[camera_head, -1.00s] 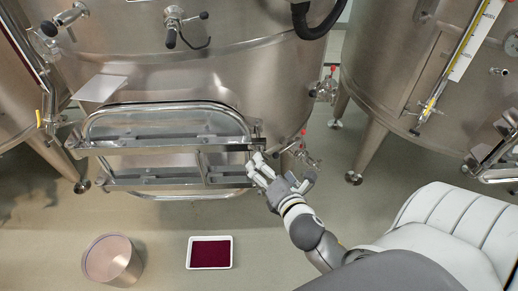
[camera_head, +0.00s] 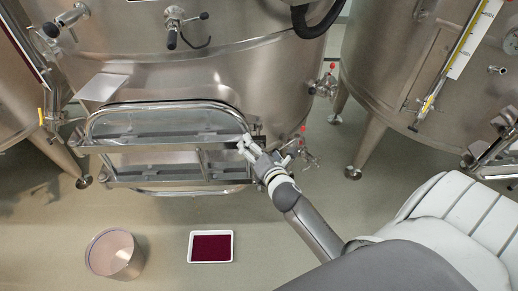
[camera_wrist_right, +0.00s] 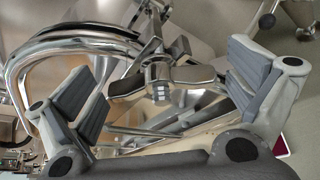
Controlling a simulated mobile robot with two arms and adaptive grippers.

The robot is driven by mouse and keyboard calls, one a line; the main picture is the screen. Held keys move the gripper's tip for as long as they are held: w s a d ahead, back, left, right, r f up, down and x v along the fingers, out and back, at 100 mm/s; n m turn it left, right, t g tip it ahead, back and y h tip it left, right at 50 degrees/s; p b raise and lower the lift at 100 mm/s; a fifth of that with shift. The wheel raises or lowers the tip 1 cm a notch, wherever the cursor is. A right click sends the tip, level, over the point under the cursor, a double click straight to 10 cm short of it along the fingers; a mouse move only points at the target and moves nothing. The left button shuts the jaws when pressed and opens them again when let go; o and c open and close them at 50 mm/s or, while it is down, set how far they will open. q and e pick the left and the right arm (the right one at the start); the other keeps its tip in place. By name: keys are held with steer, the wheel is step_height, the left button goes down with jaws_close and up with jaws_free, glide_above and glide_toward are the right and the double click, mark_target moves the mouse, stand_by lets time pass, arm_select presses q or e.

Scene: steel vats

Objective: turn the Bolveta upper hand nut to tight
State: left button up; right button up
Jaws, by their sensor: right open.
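My right gripper (camera_head: 246,149) is at the right end of the front hatch of the middle steel vat (camera_head: 200,80). In the right wrist view its two padded fingers (camera_wrist_right: 165,82) are open and wide apart. A hand nut (camera_wrist_right: 160,78) with flat dark wings and a bright metal hub sits between them, with a gap to each finger. I cannot tell from the pictures whether it is the upper nut. In the head view the gripper hides the nut. My left gripper is not in view.
A bent tube frame (camera_head: 165,104) surrounds the hatch. Small valves with red knobs (camera_head: 303,129) stand close to the right of the gripper. A steel bucket (camera_head: 114,256) and a white tray of dark red stuff (camera_head: 211,233) are on the otherwise clear floor in front.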

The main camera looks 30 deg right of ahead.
steer(key=c, duration=1)
steer(key=shift+c, duration=0.2)
steer(key=shift+f, duration=0.1)
steer(key=shift+f+m+t+y+b, duration=0.1)
steer(key=shift+m+t+y+b, duration=0.3)
steer(key=shift+m+b, duration=0.6)
steer(key=m+t+b, duration=0.2)
steer(key=m+b, duration=0.1)
steer(key=shift+f+m+b, duration=0.1)
steer(key=shift+m+b, duration=0.3)
steer(key=m+t+b, duration=0.1)
steer(key=m+b, duration=0.2)
steer(key=shift+r+m+t+b, duration=0.2)
steer(key=shift+m+t+b, duration=0.5)
steer(key=shift+m, duration=0.5)
